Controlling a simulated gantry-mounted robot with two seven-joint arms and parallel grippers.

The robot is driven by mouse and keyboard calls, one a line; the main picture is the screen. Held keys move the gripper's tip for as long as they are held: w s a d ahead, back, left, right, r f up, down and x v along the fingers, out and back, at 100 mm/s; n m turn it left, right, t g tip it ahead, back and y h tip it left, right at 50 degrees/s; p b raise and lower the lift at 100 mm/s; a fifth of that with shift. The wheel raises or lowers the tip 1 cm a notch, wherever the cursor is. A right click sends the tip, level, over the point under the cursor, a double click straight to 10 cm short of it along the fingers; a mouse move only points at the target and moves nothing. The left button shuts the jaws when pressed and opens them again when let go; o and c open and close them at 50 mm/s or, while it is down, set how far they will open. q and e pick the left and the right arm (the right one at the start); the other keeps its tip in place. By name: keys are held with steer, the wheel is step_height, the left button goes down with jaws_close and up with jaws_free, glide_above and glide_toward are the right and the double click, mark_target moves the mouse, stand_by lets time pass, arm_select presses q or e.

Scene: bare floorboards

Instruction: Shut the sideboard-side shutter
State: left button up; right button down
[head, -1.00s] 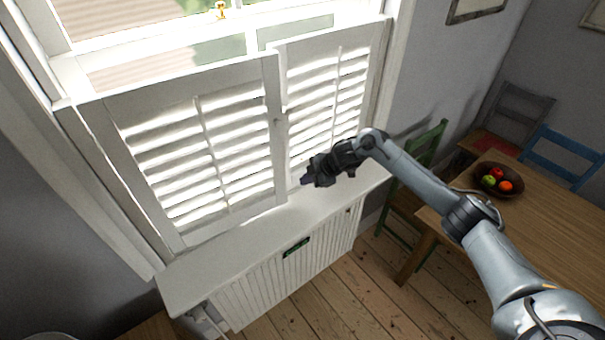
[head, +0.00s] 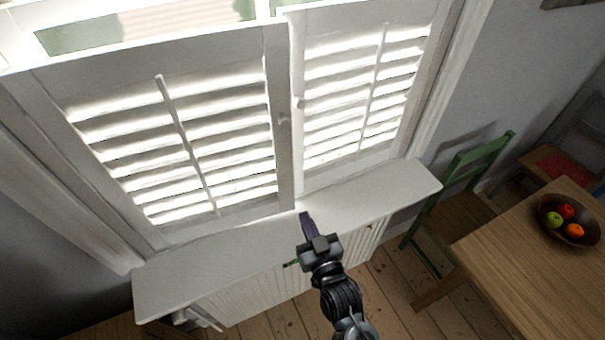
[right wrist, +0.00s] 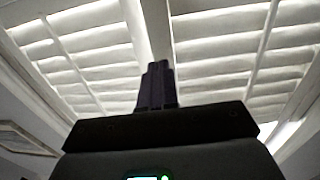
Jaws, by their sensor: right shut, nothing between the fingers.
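Two white louvred shutter panels cover the lower window in the head view, the left panel (head: 180,135) and the right panel (head: 365,90). Both look nearly in line, their inner edges meeting at the middle with a small step at the top. I cannot tell which is the sideboard-side one. A small knob (head: 284,121) sits on the left panel's inner stile, another (head: 299,102) on the right panel's. My right gripper (head: 306,218) is shut and empty, over the sill below the meeting edges. Its closed fingers (right wrist: 157,85) point toward the panels in the right wrist view. My left gripper is out of view.
A white sill (head: 225,255) runs under the shutters above a ribbed radiator cover (head: 255,297). At right stand a green chair (head: 465,185) and a wooden table (head: 520,260) with a fruit bowl (head: 568,222). Bare floorboards (head: 400,295) lie between.

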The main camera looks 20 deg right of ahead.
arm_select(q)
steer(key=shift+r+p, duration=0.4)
arm_select(e)
glide_toward(286, 172)
steer(key=w, duration=0.6)
steer(key=shift+w+d+f, duration=0.1)
steer(key=shift+w+d, duration=0.15)
steer(key=shift+w, duration=0.15)
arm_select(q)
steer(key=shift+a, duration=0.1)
